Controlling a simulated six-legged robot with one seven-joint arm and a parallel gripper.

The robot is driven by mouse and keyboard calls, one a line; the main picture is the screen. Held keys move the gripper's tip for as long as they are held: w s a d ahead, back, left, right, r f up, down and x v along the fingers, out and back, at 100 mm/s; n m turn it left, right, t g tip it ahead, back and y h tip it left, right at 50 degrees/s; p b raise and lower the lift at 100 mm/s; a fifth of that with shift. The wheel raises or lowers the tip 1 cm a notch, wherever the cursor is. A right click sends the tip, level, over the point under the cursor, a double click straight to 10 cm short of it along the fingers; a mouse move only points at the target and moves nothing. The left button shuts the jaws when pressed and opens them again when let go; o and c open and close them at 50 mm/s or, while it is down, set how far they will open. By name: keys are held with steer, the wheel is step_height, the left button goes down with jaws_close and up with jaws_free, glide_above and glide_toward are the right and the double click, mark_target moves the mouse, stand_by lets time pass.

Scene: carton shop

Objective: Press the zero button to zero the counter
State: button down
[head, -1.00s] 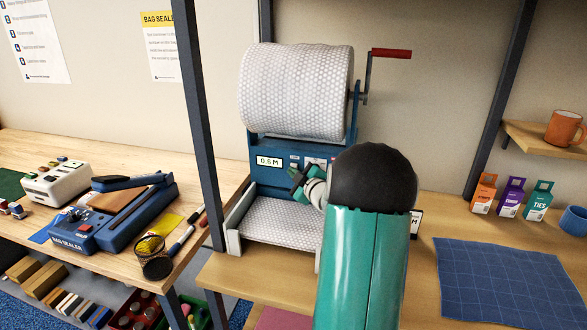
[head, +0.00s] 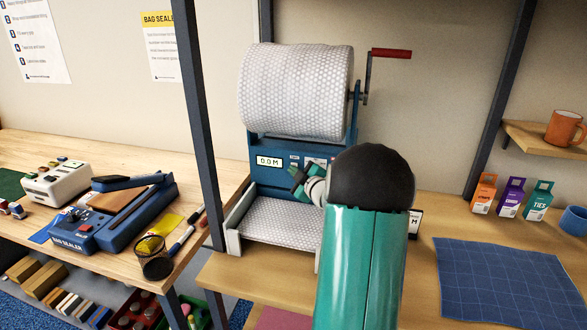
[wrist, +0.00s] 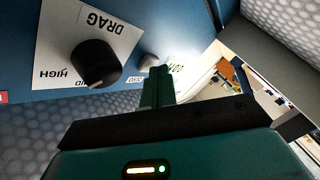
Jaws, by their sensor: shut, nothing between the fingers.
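The blue dispenser's counter display (head: 269,161) reads 0.0 M in the head view. My gripper (head: 298,178) is at the dispenser's front panel, right of the display, mostly behind my own arm. In the wrist view my gripper's green fingers (wrist: 158,84) are shut and empty. A small round grey button (wrist: 148,62) sits just beyond the fingertips; I cannot tell whether they touch it. A small label by it is partly readable, and the zero button's name is not clear. A black drag knob (wrist: 95,63) on a white plate is left of the button.
A bubble-wrap roll (head: 297,90) with a red-handled crank (head: 391,54) is above the panel. A sheet of bubble wrap (head: 275,220) lies below it. A dark post (head: 200,120) stands left. A blue cutting mat (head: 510,280) lies right, with small boxes (head: 510,197) behind.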

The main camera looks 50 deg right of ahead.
steer(key=shift+s+a, duration=0.4)
steer(key=shift+a, duration=0.35)
steer(key=a, duration=0.1)
steer(key=s+a, duration=0.1)
steer(key=a, duration=0.1)
steer(key=s+a, duration=0.1)
steer(key=shift+s+a, duration=0.15)
steer(key=shift+a, duration=0.1)
stand_by(0.3)
stand_by(0.7)
